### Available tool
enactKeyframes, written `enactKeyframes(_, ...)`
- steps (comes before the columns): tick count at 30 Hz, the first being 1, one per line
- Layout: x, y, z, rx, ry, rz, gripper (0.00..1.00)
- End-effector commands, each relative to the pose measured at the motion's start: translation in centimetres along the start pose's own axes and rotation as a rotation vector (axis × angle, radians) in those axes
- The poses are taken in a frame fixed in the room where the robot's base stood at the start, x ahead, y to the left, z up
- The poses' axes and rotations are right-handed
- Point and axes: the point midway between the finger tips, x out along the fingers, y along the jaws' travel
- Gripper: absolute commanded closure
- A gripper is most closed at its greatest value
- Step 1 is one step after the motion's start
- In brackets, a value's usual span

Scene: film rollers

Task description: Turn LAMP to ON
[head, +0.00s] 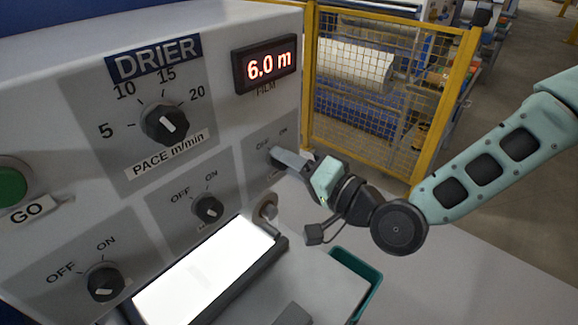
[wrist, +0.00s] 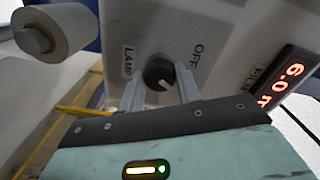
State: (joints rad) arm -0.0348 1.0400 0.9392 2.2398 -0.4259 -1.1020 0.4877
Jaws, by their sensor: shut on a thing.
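The LAMP knob (wrist: 158,70) is a round dark dial on the grey panel, with a LAMP label (wrist: 128,61) on its left and the word OFF (wrist: 197,56) on its right in the wrist view. A short white mark shows on the knob, but I cannot tell clearly which setting it points to. My gripper (wrist: 160,84) has one finger on each side of the knob and is shut on it. In the head view my gripper (head: 278,156) is at the rightmost OFF/ON switch, and its fingers hide that knob.
Other dials sit left on the panel: the PACE dial (head: 166,124) and two OFF/ON knobs (head: 208,208) (head: 105,282). A bright white lit plate (head: 205,268) lies below them. A teal bin (head: 358,280) is below my arm. A yellow mesh fence (head: 385,75) stands behind.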

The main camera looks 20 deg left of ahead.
Motion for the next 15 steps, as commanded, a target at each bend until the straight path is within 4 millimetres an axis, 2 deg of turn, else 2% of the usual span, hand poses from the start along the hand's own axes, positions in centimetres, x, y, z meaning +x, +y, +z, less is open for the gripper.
enactKeyframes(15,-0.01,0.03,-0.09,0.083,0.002,0.001,0.89)
